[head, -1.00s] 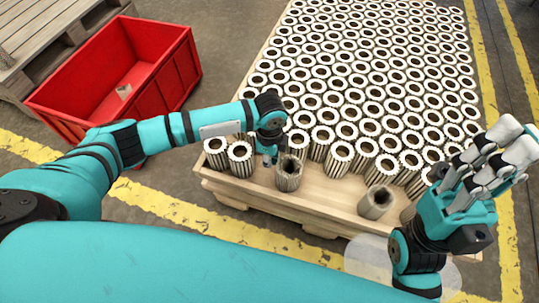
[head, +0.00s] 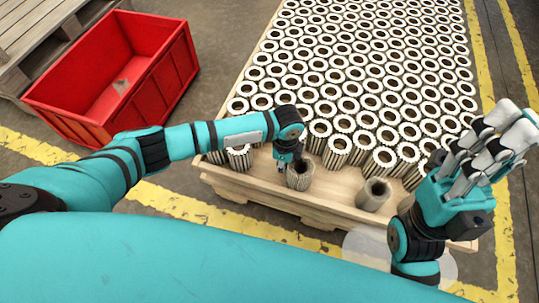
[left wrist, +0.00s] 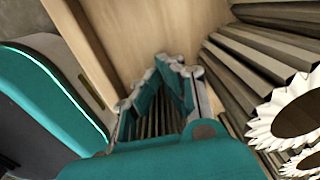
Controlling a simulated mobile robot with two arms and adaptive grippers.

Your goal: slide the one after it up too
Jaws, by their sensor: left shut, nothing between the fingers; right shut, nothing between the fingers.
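Tall pleated filter cartridges with white rims (head: 338,150) stand upright in close rows on the wooden pallet (head: 330,202). Two duller, brownish cartridges stand near its front edge: one (head: 300,178) in the middle and one (head: 375,194) to its right. My left gripper (head: 287,163) is shut and empty, low beside the middle brownish cartridge on its left; I cannot tell whether they touch. In the left wrist view its fingers (left wrist: 168,75) come together, with dark pleats behind them. My right gripper (head: 505,140) is shut and empty, raised at the right over the pallet's edge.
A red crate (head: 180,72) stands on the floor at the left, with a grey wooden pallet (head: 55,35) behind it. Yellow lines mark the floor. The pallet's front strip is bare between the two brownish cartridges. My left arm crosses above the front-left cartridges.

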